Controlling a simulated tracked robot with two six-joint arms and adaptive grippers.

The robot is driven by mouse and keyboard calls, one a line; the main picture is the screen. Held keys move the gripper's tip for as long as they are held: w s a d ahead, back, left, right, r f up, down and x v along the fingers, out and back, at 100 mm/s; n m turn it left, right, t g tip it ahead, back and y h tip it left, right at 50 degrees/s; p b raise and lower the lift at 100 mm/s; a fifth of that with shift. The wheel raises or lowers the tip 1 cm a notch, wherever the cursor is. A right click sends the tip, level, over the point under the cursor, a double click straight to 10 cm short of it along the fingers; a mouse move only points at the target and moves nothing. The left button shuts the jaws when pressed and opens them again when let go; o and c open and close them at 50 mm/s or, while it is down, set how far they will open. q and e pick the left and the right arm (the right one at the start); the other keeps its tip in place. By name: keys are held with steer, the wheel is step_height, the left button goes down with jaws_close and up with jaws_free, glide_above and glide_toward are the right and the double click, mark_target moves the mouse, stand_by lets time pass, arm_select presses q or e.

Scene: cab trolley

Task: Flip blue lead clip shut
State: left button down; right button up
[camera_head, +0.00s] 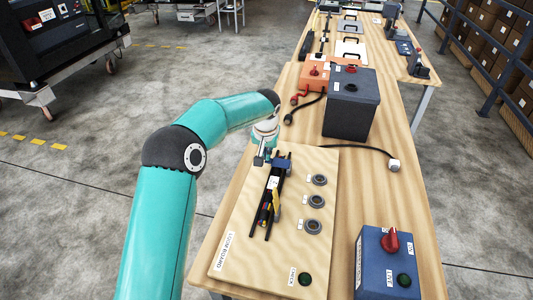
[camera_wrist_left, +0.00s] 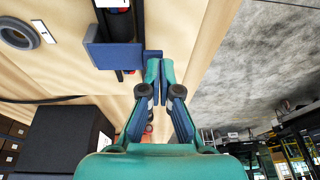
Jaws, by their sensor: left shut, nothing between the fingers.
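The blue clip (camera_head: 283,163) sits at the far end of the black lead channel (camera_head: 270,195) on the wooden loom board (camera_head: 240,235). In the left wrist view the blue clip (camera_wrist_left: 115,56) lies across the dark lead, with a plate standing up at its left and a small tab at its right. My left gripper (camera_head: 262,157) is shut and empty beside the clip, on its left in the head view. In the wrist view its fingertips (camera_wrist_left: 160,68) are close to the tab; I cannot tell whether they touch. My right gripper is not in view.
A yellow clip part (camera_head: 276,203) stands along the channel. Several grey ring sockets (camera_head: 316,200) line the board's right side. A dark box (camera_head: 351,105) stands behind, with a cable and plug (camera_head: 393,165) nearby. A blue switch box (camera_head: 387,265) stands front right.

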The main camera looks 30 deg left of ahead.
arm_select(q)
step_height(320, 180, up, 4)
steer(key=p, duration=0.3)
steer(key=s+a+b+v, duration=0.1)
steer(key=b+v, duration=0.1)
steer(key=v, duration=0.7)
